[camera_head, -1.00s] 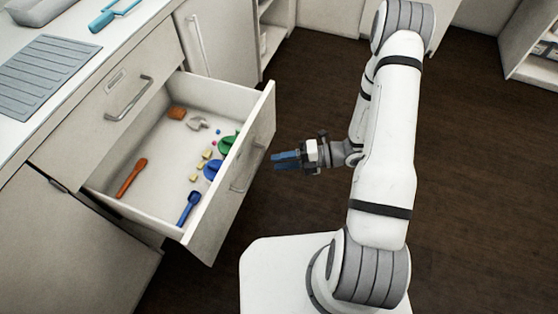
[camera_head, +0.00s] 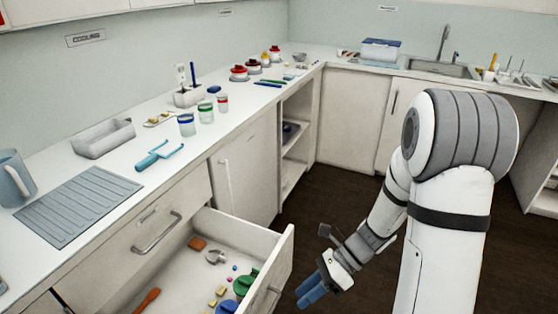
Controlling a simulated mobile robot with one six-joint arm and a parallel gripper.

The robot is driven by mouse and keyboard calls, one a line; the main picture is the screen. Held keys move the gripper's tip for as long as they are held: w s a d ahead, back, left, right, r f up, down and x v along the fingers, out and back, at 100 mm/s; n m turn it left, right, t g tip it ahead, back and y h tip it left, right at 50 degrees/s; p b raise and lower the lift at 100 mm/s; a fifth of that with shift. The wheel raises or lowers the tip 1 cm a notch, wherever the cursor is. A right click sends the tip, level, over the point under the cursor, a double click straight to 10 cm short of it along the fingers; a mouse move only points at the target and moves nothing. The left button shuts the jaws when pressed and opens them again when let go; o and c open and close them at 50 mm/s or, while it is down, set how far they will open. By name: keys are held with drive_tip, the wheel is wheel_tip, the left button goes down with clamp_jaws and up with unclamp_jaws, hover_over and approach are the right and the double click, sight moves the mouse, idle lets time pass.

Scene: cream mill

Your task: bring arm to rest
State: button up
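My gripper (camera_head: 312,291) hangs at the lower middle, just right of the open drawer's front and apart from it. Its blue fingers point down and to the left. They lie close side by side, and I cannot make out a gap between them. I see nothing held in it. My arm (camera_head: 445,210) is bent, with its large grey joint high on the right and its forearm reaching down to the left.
The open drawer (camera_head: 262,237) holds an orange-brown spoon (camera_head: 147,301), a green item (camera_head: 246,281) and small pieces. The counter carries a ridged mat (camera_head: 75,207), a grey tray (camera_head: 103,138), jars and a sink (camera_head: 440,68). Dark floor (camera_head: 335,195) is clear beyond my gripper.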

drive_tip(key=s+d+r+n+t+h+p, duration=0.2)
drive_tip(key=d+r+n+t+h+p, duration=0.1)
drive_tip(key=r+n, duration=0.7)
drive_tip(key=s+d+r+n+t+h+p, duration=0.3)
drive_tip(key=d+r+n+t+h+p, duration=0.1)
drive_tip(key=r+n, duration=0.6)
wheel_tip(320, 180, up, 3)
drive_tip(key=d+h, duration=0.1)
drive_tip(key=h, duration=0.1)
drive_tip(key=shift+d+h, duration=0.3)
drive_tip(key=shift+h, duration=0.1)
drive_tip(key=shift+s, duration=0.1)
